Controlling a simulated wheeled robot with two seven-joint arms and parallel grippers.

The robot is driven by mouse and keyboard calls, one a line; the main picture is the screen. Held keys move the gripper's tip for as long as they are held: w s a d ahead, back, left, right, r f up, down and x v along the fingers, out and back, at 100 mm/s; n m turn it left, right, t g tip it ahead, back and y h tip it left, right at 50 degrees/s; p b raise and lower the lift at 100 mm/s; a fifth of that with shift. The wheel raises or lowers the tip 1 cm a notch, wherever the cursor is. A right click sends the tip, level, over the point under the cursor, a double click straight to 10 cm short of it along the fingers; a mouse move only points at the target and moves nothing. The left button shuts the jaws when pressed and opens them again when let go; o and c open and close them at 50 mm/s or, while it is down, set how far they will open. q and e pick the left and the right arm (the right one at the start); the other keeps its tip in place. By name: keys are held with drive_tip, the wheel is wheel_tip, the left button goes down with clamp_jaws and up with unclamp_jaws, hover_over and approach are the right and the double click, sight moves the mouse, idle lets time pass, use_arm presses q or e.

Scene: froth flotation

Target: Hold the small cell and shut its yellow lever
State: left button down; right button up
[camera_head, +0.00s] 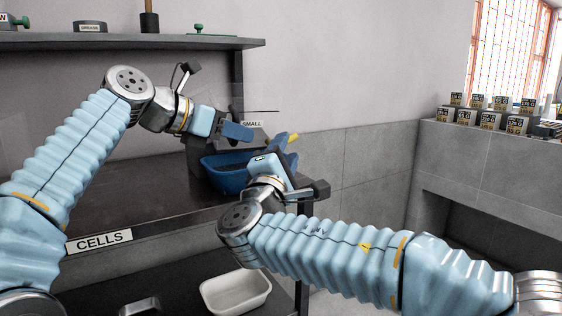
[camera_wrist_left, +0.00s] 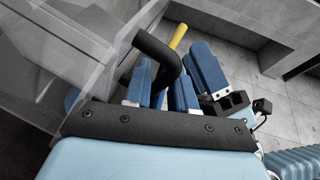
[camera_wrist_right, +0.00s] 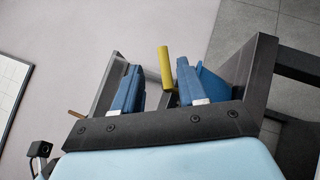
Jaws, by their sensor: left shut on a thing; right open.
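The small cell is a clear box; its SMALL label (camera_head: 253,124) shows in the head view, and its clear wall (camera_wrist_left: 45,55) fills the left of the left wrist view. My left gripper (camera_head: 245,132) is shut on the cell's dark bent handle (camera_wrist_left: 155,48), which passes between its blue fingers. The yellow lever (camera_head: 292,138) sticks up to the right of the cell. The lever's lower part is mostly hidden.
A blue tub (camera_head: 226,182) stands below the cell on the dark bench, partly behind my right gripper. A white tray (camera_head: 236,292) sits on the lower shelf. A wall shelf (camera_head: 130,42) is above. Several labelled blocks (camera_head: 490,119) stand on the right ledge.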

drive_tip(key=v, duration=0.4)
